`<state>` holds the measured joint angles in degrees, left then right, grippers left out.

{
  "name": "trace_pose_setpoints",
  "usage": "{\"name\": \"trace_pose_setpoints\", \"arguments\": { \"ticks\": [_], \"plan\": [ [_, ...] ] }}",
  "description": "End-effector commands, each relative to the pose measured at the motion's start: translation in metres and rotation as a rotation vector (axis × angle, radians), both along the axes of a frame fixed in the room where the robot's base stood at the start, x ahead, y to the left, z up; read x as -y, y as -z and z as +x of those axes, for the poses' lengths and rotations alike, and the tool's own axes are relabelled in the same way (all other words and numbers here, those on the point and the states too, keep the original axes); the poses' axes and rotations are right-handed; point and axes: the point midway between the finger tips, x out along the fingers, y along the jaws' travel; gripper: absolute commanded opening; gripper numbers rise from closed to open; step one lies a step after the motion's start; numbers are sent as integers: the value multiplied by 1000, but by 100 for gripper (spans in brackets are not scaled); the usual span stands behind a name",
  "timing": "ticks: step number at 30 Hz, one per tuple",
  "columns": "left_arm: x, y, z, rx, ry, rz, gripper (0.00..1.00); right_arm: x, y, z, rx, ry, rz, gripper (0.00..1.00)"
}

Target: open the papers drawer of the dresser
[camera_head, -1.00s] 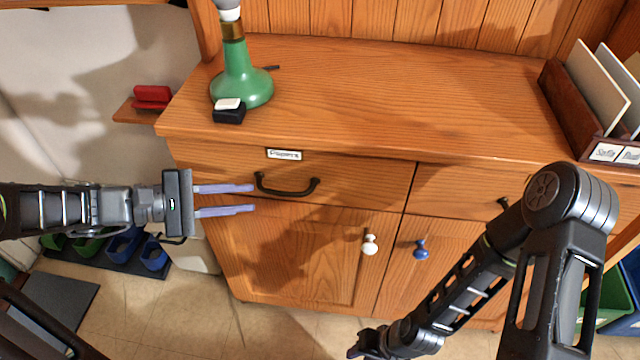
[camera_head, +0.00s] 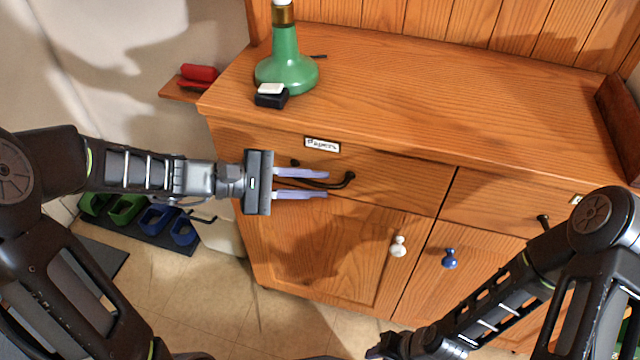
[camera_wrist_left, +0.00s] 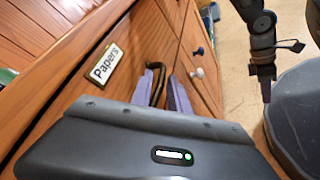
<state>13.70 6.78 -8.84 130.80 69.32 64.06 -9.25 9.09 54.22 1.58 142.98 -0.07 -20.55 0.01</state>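The papers drawer (camera_head: 400,182) of the wooden dresser is closed, with a label reading "Papers" (camera_head: 322,145) above it. Its dark bow handle (camera_head: 347,181) is partly covered by my left gripper (camera_head: 326,184). The gripper's two lilac fingers are apart, one above the other, and overlap the handle in the head view. In the left wrist view the handle (camera_wrist_left: 159,86) shows between the spread fingers (camera_wrist_left: 163,90); I cannot tell whether they touch it. My right gripper (camera_head: 380,349) is low at the bottom edge, mostly too small and dark to read.
A green lamp (camera_head: 286,68) and a small black-and-white block (camera_head: 271,95) stand on the dresser top. Below are cupboard doors with a white knob (camera_head: 398,246) and a blue knob (camera_head: 449,258). A red object (camera_head: 198,76) sits on a side shelf. The floor in front is clear.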

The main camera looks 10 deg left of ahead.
Motion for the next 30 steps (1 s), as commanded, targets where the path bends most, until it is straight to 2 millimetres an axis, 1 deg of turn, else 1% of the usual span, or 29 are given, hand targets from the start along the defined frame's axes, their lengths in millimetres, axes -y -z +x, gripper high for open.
{"name": "trace_pose_setpoints", "arguments": {
  "ticks": [1,4,12,13,18,21,30],
  "plan": [
    [5,3,2,-1,2,-1,21,0,2,0,0,0,0,31],
    [11,4,4,-1,0,0,21,0,2,0,0,0,0,31],
    [13,4,5,-1,-1,0,21,0,2,0,0,0,0,31],
    [13,4,5,-1,-1,0,20,0,2,0,0,0,0,31],
    [13,4,5,-1,-1,0,6,0,2,0,0,0,0,31],
    [13,4,5,-2,-1,0,0,0,2,0,0,0,0,31],
    [12,5,5,-2,-1,1,0,0,2,0,0,0,0,31]
  ]
}}
